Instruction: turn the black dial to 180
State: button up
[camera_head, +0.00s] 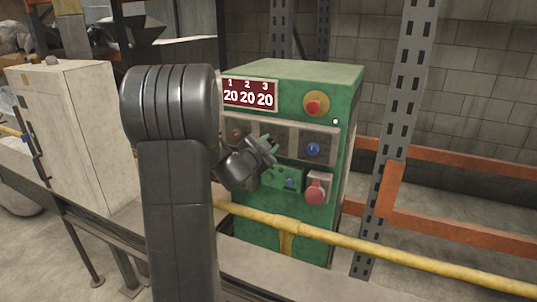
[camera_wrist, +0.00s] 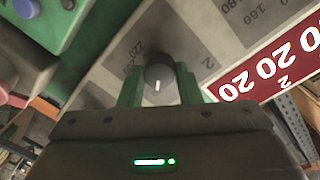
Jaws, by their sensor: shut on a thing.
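The black dial (camera_wrist: 159,76) sits on a grey scale plate of the green control cabinet, with a white mark on it towards the bottom of the wrist picture. My gripper's two green fingers (camera_wrist: 157,72) stand on either side of it and are shut on it. In the head view my gripper (camera_head: 269,146) is at the cabinet's front and hides the dial. The red display (camera_head: 249,94) reads 20 under each of 1, 2 and 3. Part of the dial's printed scale is hidden by the fingers.
A blue knob (camera_head: 313,149), a brownish knob (camera_head: 238,133), a red button on yellow (camera_head: 316,104) and a red knob (camera_head: 315,191) are close around my gripper. A yellow rail (camera_head: 360,246) crosses in front of the cabinet. A pale cabinet (camera_head: 88,135) stands at left.

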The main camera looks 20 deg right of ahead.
jog(key=shift+m+b, duration=2.55)
jog(key=shift+m, duration=0.85)
jog(key=o, duration=1)
jog(key=shift+s, duration=0.1)
jog(key=v, duration=1.3)
jog(key=shift+s+a+r, duration=0.1)
jog(key=shift+s+a, duration=0.05)
jog(key=shift+s, duration=0.2)
